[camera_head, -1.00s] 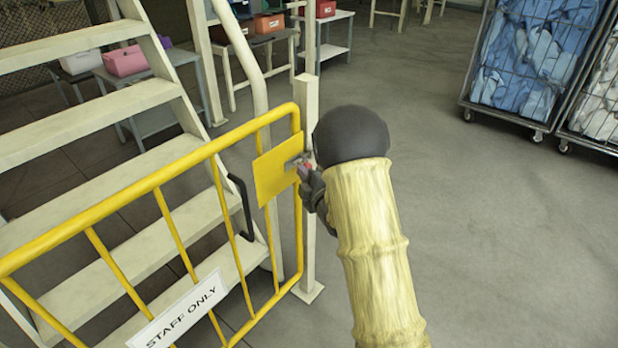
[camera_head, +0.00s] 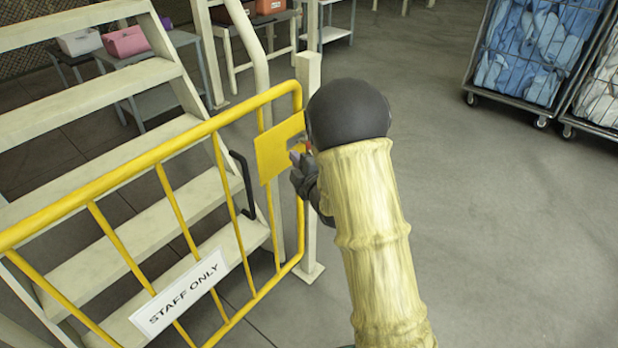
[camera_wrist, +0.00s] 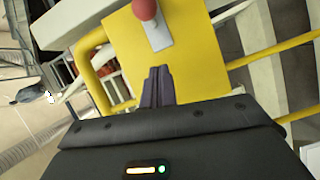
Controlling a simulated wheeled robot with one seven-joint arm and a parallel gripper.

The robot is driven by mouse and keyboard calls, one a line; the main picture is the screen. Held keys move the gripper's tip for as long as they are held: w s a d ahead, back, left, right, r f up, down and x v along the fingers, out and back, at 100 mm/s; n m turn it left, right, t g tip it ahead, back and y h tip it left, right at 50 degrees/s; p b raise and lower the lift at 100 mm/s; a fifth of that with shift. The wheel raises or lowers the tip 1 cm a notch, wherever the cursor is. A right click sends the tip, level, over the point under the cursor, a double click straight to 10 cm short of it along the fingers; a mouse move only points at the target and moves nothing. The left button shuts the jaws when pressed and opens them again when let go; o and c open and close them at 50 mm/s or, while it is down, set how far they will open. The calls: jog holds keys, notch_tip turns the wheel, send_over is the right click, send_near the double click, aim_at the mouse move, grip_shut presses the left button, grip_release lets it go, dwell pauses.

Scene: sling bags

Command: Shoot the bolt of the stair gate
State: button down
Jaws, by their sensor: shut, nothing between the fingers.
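The yellow stair gate (camera_head: 190,150) stands across the foot of the cream stairs, its right end beside the cream post (camera_head: 309,100). A yellow plate (camera_head: 272,155) near that end carries the grey metal bolt (camera_wrist: 157,32), which has a red knob (camera_wrist: 145,9). In the head view my arm partly hides the bolt. My gripper (camera_head: 297,160) is at the plate's right edge. In the wrist view the dark fingers of my gripper (camera_wrist: 157,82) are shut and empty, in front of the plate and apart from the knob. I cannot tell whether the bolt reaches the post.
A white "STAFF ONLY" sign (camera_head: 180,292) hangs on the gate bars. Benches with bins (camera_head: 127,42) stand at the back left. The floor at right is clear.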

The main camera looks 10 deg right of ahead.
jog(key=v, duration=0.8)
jog(key=shift+d, duration=0.25)
jog(key=shift+w, duration=0.25)
jog(key=s+d+f+m+g+h, duration=0.1)
jog(key=s+f+m+g+h, duration=0.1)
jog(key=s+m+g, duration=0.7)
jog(key=s+d+f+m+g+h, duration=0.1)
jog(key=s+f+m+g+h, duration=0.3)
jog(key=s+m, duration=0.7)
notch_tip(320, 180, up, 28)
jog(key=n+g+y+p, duration=0.1)
jog(key=p, duration=2.5)
jog(key=shift+s+d+p, duration=0.3)
jog(key=shift+s+p, duration=0.1)
jog(key=shift+s, duration=0.05)
jog(key=shift+r, duration=0.1)
